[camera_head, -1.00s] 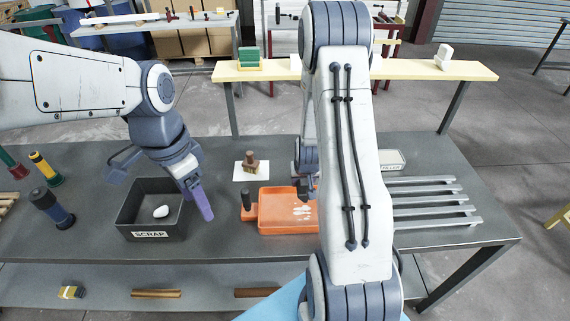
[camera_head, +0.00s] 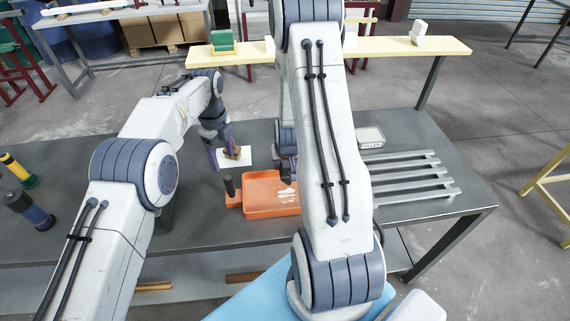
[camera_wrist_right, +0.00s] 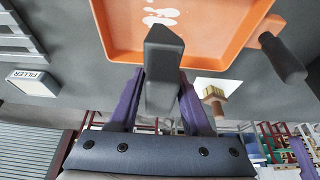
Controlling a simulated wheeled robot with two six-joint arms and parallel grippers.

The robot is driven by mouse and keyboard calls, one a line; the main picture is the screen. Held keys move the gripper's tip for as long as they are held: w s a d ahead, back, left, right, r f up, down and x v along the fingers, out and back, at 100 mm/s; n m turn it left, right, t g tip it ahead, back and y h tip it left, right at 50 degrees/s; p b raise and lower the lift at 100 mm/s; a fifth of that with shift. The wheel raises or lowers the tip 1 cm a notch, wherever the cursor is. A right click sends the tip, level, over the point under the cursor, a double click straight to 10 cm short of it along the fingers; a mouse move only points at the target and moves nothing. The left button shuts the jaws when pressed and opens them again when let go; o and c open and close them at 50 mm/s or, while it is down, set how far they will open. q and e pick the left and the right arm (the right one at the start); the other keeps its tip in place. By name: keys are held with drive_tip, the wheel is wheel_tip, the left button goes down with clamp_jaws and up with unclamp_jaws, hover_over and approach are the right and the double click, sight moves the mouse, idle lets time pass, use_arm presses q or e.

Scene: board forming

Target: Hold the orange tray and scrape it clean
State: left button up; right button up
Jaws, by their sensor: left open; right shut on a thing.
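The orange tray (camera_head: 270,208) lies on the grey table with white patches on its floor; it also shows in the right wrist view (camera_wrist_right: 205,28). A black handle (camera_head: 230,185) stands on its left tab. A small brown wooden-handled tool (camera_head: 236,154) stands on a white card behind the tray; it shows in the right wrist view (camera_wrist_right: 214,98). My left gripper (camera_head: 222,157) is open, pointing down at this tool, its fingers close beside it. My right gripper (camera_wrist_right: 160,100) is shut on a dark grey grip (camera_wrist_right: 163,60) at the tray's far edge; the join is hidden.
A slatted metal rack (camera_head: 412,180) lies right of the tray, with a FILLER container (camera_head: 370,138) behind it. A raised yellow shelf (camera_head: 385,48) runs along the back. My right arm covers the tray's right side.

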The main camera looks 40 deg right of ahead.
sight(228, 177)
use_arm(q)
wheel_tip(228, 177, down, 12)
drive_tip(key=shift+f, duration=0.1)
idle(0.6)
clamp_jaws()
drive_tip(key=shift+f, duration=0.15)
idle(1.3)
